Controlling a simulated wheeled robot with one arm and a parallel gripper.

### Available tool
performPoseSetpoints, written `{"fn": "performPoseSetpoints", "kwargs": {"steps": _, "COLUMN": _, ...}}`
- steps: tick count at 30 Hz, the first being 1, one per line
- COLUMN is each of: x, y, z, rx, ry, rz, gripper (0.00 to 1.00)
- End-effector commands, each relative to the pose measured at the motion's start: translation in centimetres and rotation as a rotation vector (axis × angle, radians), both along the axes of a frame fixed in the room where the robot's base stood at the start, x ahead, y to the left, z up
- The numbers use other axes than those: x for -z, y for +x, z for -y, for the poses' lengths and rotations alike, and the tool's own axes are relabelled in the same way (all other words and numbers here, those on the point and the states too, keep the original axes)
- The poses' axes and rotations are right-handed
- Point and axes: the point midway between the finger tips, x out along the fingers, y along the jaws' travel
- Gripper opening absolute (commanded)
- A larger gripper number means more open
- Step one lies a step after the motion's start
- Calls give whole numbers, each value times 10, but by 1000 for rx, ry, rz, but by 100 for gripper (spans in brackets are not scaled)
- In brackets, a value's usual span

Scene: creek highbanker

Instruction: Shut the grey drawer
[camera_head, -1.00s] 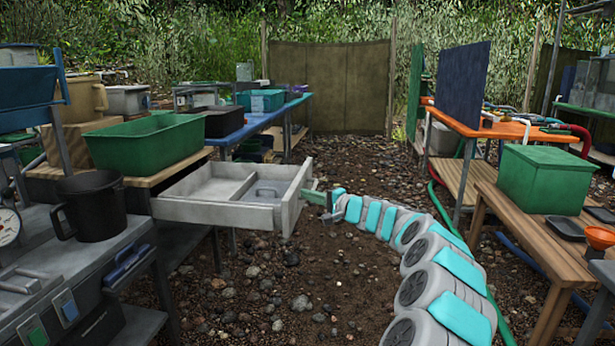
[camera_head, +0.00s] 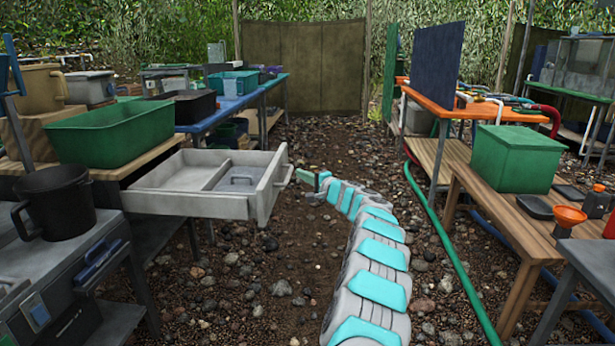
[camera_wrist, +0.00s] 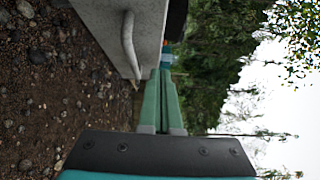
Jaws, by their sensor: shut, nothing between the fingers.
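The grey drawer (camera_head: 232,205) is pulled out from under the wooden-topped bench on the left. The fingers are together and empty. I cannot tell whether they touch the front.
A green tub (camera_head: 115,130) stands on the bench above the drawer. A black pot (camera_head: 52,203) is at the near left. A wooden bench (camera_head: 510,225) with a green lidded box (camera_head: 518,157) is on the right. The gravel path between is open, with a green hose (camera_head: 430,215) along its right side.

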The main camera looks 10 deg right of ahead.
Motion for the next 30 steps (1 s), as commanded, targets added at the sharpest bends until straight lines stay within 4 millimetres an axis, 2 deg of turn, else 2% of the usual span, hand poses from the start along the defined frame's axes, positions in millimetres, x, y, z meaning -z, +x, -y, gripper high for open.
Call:
{"fn": "performPoseSetpoints", "kwargs": {"steps": 16, "x": 1, "y": 45, "z": -24, "rx": 0, "ry": -2, "rz": -2, "gripper": 0}}
{"fn": "performPoseSetpoints", "kwargs": {"steps": 18, "x": 0, "y": 48, "z": -37, "rx": -1, "ry": -2, "rz": -2, "gripper": 0}}
{"fn": "performPoseSetpoints", "kwargs": {"steps": 24, "x": 0, "y": 54, "z": -56, "rx": -3, "ry": -2, "rz": -1, "gripper": 0}}
{"fn": "performPoseSetpoints", "kwargs": {"steps": 30, "x": 0, "y": 55, "z": -61, "rx": -1, "ry": -1, "rz": 0, "gripper": 0}}
